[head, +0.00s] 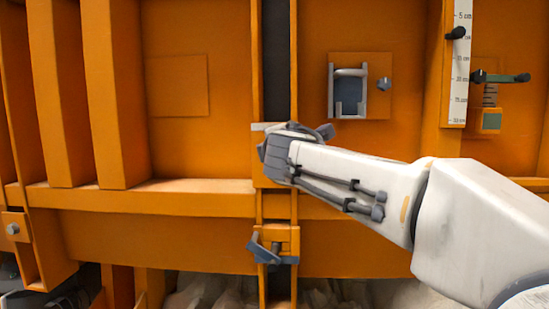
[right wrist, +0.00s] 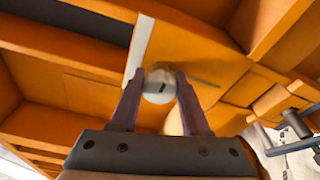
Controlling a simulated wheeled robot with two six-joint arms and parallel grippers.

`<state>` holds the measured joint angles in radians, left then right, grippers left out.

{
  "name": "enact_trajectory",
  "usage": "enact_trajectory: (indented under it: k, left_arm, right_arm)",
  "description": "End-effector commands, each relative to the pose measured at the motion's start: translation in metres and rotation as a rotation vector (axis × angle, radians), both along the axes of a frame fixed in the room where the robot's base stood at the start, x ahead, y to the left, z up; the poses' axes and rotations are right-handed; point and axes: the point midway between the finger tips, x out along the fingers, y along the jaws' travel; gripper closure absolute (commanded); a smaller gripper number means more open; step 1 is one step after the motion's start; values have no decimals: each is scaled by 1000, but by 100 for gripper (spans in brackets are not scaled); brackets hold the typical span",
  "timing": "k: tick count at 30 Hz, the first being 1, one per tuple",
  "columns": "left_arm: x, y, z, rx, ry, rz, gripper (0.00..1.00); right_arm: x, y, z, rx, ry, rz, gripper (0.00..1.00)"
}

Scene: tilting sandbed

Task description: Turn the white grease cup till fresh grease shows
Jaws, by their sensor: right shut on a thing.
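The white grease cup (right wrist: 158,95) shows in the right wrist view as a round white end with a small dark mark, between my two fingers. My right gripper (right wrist: 160,78) is shut on it, one finger on each side. In the head view my right gripper (head: 270,146) reaches in from the right to the orange upright, and its body hides the cup there. I cannot make out any grease at the cup. My left gripper is not in view.
A blue-grey wing handle (head: 268,252) sits on an orange bracket below my gripper. A framed latch (head: 348,92) and a white scale (head: 459,75) are on the orange wall to the right. Orange ribs (head: 115,95) stand out at the left.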

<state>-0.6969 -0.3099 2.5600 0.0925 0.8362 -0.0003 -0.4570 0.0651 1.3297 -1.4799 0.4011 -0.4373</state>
Motion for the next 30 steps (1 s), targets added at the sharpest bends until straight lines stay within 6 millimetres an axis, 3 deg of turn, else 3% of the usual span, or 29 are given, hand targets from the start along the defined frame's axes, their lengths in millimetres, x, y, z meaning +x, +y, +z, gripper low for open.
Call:
enact_trajectory:
  k: [6, 22, 23, 24, 30]
  left_arm:
    - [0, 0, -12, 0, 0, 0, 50]
    - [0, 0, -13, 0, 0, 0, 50]
    - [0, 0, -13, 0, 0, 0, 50]
    - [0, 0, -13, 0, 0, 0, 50]
    - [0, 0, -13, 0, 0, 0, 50]
  right_arm:
    - [0, 0, -2, 64, -6, 11, 100]
    - [1, 0, -1, 83, -7, 13, 100]
    - [1, 0, -1, 83, -7, 13, 43]
    - [1, 0, -1, 83, -8, 13, 27]
    - [0, 0, -1, 82, -8, 13, 24]
